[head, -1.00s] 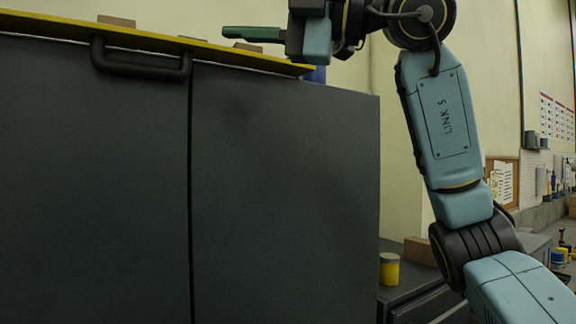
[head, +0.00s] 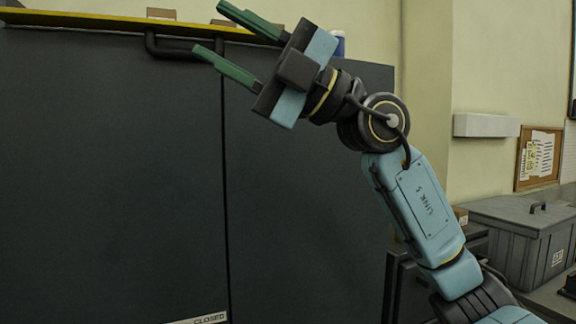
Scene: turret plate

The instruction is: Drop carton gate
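A dark grey panelled front (head: 120,170) fills the left half of the view, with a yellow strip (head: 70,20) along its top edge. A black bar handle (head: 168,52) hangs just under the strip. Brown cartons (head: 160,13) show only their tops behind the strip. My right gripper (head: 208,27) is open and empty, its two green fingers pointing left. Its lower fingertip overlaps the right part of the handle in the picture; I cannot tell whether they touch. My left gripper is not in view.
A label reading "CLOSED" (head: 205,319) shows low on the dark front. A blue and white item (head: 338,42) stands partly hidden behind my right wrist. A grey lidded bin (head: 515,235) sits at the right. A pinboard (head: 538,158) hangs on the wall.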

